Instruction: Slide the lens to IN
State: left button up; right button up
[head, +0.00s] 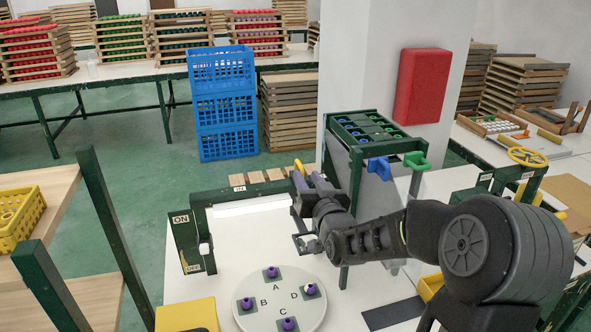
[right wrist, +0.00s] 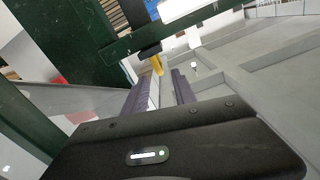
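My right gripper (head: 309,178) reaches over the white table at the right end of a dark green beam (head: 222,194). Its two ribbed fingers are apart with a gap between them, as the right wrist view (right wrist: 164,82) also shows. A yellow upright handle (head: 298,167) stands just beyond the fingertips, and in the right wrist view the handle (right wrist: 157,65) lines up with the gap. I cannot tell whether a finger touches it. A small square frame (head: 304,242), possibly the lens, shows below my wrist. A label on the beam is too small to read. My left gripper is out of view.
A round white tray (head: 255,283) with purple-topped pieces and letters lies in front. An ON/OFF switch post (head: 188,241) stands left. A green rack (head: 345,220) with blue and green handles stands close behind my right arm. A yellow block (head: 187,315) is at the front.

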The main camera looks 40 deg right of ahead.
aim_at(301, 170)
jog(key=shift+w, duration=0.1)
jog(key=shift+w+d+p, duration=0.15)
jog(key=shift+w+p, duration=0.15)
jog(key=p+x, duration=0.1)
jog(key=x, duration=0.4)
jog(key=shift+w+d+r+p, duration=0.1)
jog(key=shift+w+p, duration=0.3)
jog(key=shift+w+d, duration=0.2)
jog(key=shift+w, duration=0.35)
grip_shut()
dwell(0.8)
